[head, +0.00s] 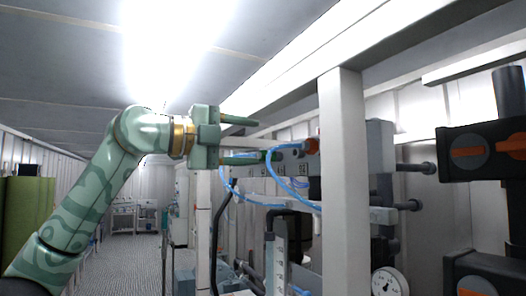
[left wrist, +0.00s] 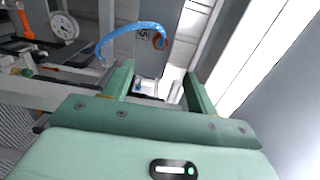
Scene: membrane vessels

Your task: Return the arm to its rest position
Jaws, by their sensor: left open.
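My left arm (head: 95,195) comes in from the left in the head view, raised and bent at the elbow. My left gripper (head: 245,140) points to the right with its two fingers spread apart and nothing between them. It is in front of the pipework with the blue hoses, left of the white post. In the left wrist view the fingers of the gripper (left wrist: 160,95) are also apart and empty. My right gripper is not in view.
A white post (head: 343,180) and overhead beam stand right of the gripper. A blue hose (head: 235,190), a pressure gauge (head: 388,283) and black clamps with orange handles (head: 470,152) are nearby. An open aisle (head: 125,260) runs back at the left, past green cylinders (head: 28,208).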

